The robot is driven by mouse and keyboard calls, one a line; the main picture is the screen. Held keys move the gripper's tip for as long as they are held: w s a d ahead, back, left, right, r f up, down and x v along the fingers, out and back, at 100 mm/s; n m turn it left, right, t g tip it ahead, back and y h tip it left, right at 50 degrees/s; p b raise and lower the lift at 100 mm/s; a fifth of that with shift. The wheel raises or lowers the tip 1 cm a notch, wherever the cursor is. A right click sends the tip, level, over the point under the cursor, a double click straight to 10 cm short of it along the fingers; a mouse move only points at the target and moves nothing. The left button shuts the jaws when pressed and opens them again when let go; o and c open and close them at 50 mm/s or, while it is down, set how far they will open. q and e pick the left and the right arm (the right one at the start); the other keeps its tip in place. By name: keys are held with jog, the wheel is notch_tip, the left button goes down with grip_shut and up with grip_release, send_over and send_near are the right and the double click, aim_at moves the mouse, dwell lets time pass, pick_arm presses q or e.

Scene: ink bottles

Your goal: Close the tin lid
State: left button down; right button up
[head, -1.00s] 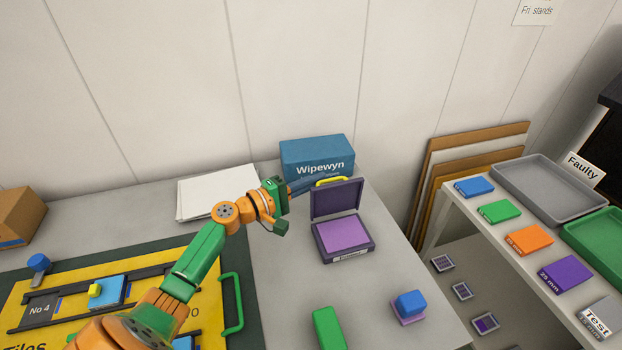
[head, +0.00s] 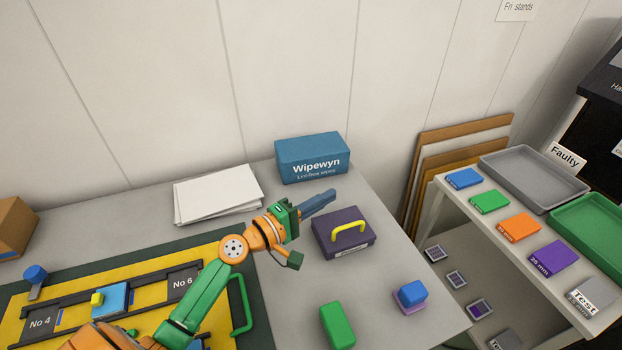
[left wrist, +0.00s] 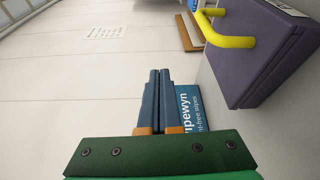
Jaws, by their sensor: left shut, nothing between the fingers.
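The purple tin (head: 343,239) stands on the grey bench with its lid down flat on it. A yellow handle (head: 349,232) is on top of the lid. The tin and its handle also show at the upper right of the left wrist view (left wrist: 262,55). My left gripper (head: 322,199) is shut and empty, with its blue fingers just behind and left of the tin, apart from the handle. In the left wrist view the two fingers (left wrist: 160,98) lie side by side. My right gripper is not in view.
A blue Wipewyn box (head: 312,158) stands behind the tin near the wall. White sheets (head: 217,193) lie to its left. A green block (head: 337,325) and a blue block (head: 412,292) are in front. A shelf with trays (head: 535,180) is at right.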

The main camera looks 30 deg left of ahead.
aim_at(329, 234)
pick_arm(q)
jog(key=shift+s+d+f+b, duration=0.55)
jog(key=shift+s+d+f, duration=0.45)
jog(key=shift+d, duration=0.2)
jog(key=shift+d, duration=0.1)
jog(key=shift+r, duration=0.15)
